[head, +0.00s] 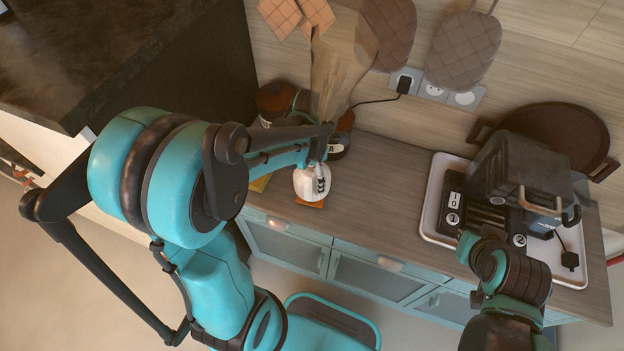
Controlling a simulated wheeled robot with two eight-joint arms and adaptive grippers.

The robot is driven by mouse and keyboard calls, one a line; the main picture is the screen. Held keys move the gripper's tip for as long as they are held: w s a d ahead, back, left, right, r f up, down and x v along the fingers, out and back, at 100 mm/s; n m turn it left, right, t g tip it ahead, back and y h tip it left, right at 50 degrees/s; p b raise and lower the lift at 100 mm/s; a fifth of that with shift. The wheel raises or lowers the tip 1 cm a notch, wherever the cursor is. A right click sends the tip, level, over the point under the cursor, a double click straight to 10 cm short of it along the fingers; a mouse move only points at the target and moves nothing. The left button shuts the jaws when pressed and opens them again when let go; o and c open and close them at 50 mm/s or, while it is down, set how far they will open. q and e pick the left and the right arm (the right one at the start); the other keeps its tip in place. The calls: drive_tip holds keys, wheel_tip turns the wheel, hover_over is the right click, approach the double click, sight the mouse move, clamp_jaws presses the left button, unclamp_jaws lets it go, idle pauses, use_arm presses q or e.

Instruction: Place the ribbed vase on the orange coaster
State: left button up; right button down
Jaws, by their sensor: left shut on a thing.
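The pale ribbed vase (305,186) is at the left part of the counter, partly covered by my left gripper (319,172). The gripper is shut on the vase. The orange coaster (313,204) shows just below the vase, near the front edge of the counter; the rest of it is hidden. I cannot tell whether the vase touches the coaster or is held just above it. My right gripper (474,248) is at the lower right, in front of the grill; its fingers do not show clearly.
Jars (275,98) and dried grass (338,70) stand behind the vase. A dark contact grill (530,170) sits on a white tray (432,205) at the right, with a round brown tray (560,130) behind. The counter (380,190) between is clear.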

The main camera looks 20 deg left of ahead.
use_arm(q)
drive_tip(key=shift+f+b, duration=0.45)
drive_tip(key=shift+f, duration=1.15)
drive_tip(key=shift+f, duration=0.15)
drive_tip(key=o, duration=1.4)
